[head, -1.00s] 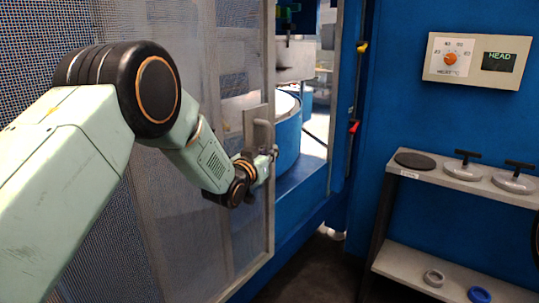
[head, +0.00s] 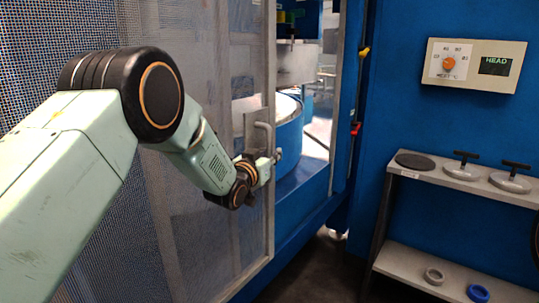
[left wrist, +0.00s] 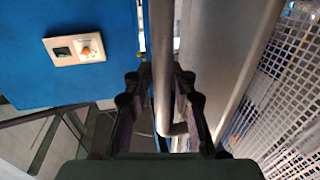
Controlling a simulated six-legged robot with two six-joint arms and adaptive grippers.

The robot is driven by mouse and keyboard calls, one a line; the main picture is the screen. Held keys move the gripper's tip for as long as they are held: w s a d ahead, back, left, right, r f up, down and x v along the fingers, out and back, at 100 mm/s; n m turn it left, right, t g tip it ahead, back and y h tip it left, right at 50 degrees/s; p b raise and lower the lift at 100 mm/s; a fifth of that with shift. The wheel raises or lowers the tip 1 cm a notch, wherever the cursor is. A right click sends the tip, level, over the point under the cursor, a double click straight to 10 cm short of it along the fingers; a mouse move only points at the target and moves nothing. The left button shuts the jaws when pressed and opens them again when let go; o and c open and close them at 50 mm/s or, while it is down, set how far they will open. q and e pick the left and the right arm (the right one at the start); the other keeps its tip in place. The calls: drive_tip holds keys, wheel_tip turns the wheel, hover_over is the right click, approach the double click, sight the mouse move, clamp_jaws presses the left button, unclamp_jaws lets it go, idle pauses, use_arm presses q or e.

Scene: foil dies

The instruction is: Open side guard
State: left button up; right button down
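The side guard (head: 215,190) is a mesh panel in a grey metal frame on the left of the head view. A gap stands between its right edge and the blue machine post. A grey bar handle (head: 270,140) is fixed near that edge; it also shows in the left wrist view (left wrist: 162,40). My left gripper (head: 275,160) is at the handle's lower part. In the left wrist view its dark fingers stand apart, one on each side of the bar, with narrow gaps beside it. Whether a fingertip touches the bar is unclear. My right gripper is not in view.
Through the gap a blue drum (head: 289,135) shows inside the machine. A control panel (head: 472,66) with an orange knob is on the blue wall. A grey shelf (head: 440,177) with lidded discs stands at right. Dark floor (head: 320,265) is clear between guard and shelf.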

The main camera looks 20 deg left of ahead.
use_arm(q)
drive_tip(key=shift+o, duration=1.1)
drive_tip(key=shift+w+f, duration=0.1)
drive_tip(key=shift+w, duration=0.15)
drive_tip(key=shift+s+a, duration=0.15)
drive_tip(key=shift+s, duration=0.55)
drive_tip(key=s+a, duration=0.1)
drive_tip(key=s, duration=0.9)
drive_tip(key=shift+s+a, duration=0.25)
drive_tip(key=shift+a, duration=0.1)
